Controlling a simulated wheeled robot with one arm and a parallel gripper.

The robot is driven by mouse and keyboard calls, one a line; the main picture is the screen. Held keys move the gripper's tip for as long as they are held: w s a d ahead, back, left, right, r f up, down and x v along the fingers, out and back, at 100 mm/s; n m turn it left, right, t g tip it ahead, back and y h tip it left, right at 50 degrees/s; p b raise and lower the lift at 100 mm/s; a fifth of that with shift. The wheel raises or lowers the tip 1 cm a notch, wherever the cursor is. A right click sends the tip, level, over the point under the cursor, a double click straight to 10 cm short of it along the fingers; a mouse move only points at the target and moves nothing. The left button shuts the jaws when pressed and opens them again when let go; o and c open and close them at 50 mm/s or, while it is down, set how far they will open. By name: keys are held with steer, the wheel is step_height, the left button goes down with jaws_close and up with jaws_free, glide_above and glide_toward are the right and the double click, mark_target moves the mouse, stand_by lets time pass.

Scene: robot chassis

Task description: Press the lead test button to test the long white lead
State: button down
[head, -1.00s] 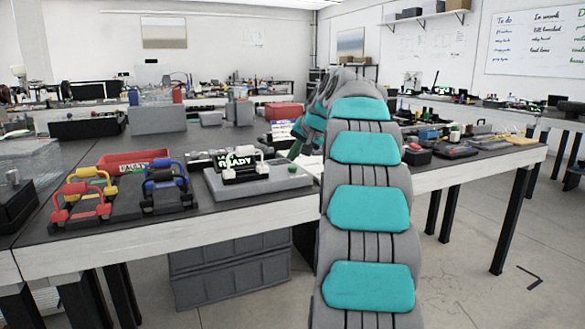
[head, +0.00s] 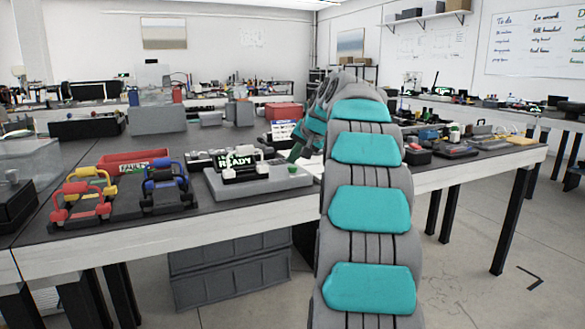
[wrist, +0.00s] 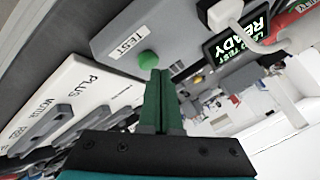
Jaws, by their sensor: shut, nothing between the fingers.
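The grey lead tester (head: 262,184) sits on the bench and also shows in the wrist view (wrist: 122,25). Its display (wrist: 237,38) reads "LEAD TEST READY" in the wrist view. The round green test button (wrist: 148,60) is beside a "TEST" label. The white lead (wrist: 235,22) arches over the tester in front of the display; its ends are not fully seen. My gripper (wrist: 158,73) is shut and empty, its green fingertips right at the button's edge. I cannot tell whether they touch it.
Red and yellow leads (head: 82,200) and blue and black leads (head: 165,188) stand on holders left of the tester. A red tray (head: 133,162) lies behind them. A white panel marked "PLUS" (wrist: 75,98) is beside the tester in the wrist view.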

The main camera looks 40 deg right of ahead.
mark_target(294, 168)
steer(key=shift+f, duration=0.5)
stand_by(0.4)
steer(key=shift+r, duration=0.15)
steer(key=shift+r+p, duration=0.55)
steer(key=shift+r, duration=0.25)
steer(key=shift+r, duration=0.1)
step_height(294, 168, up, 5)
steer(key=p, duration=0.4)
stand_by(0.9)
